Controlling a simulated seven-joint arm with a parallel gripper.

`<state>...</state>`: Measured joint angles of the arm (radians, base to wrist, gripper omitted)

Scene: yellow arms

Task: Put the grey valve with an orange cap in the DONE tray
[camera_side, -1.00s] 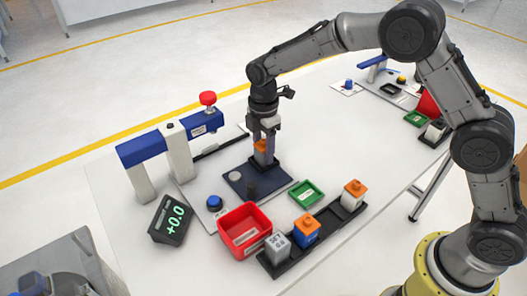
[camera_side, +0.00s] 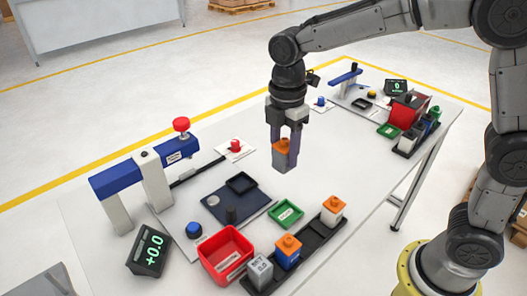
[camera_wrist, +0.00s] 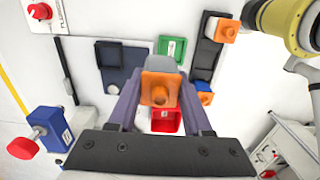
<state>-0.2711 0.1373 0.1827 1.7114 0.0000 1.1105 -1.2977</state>
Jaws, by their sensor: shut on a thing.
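The grey valve with an orange cap (camera_side: 282,157) is held upright in the air between the fingers of my gripper (camera_side: 286,143), shut on it. In the wrist view its orange cap (camera_wrist: 160,92) faces the camera between the two fingers, with part of the grey body behind. A small green tray (camera_side: 286,213) with a white label lies on the table, below and in front of the valve in the side view; it also shows in the wrist view (camera_wrist: 172,48). The label is too small to read. The green tray looks empty.
A red bin (camera_side: 226,254) stands left of the green tray. A black rack (camera_side: 309,237) holds several capped blocks. A blue press (camera_side: 150,175) and a display (camera_side: 149,251) stand left.

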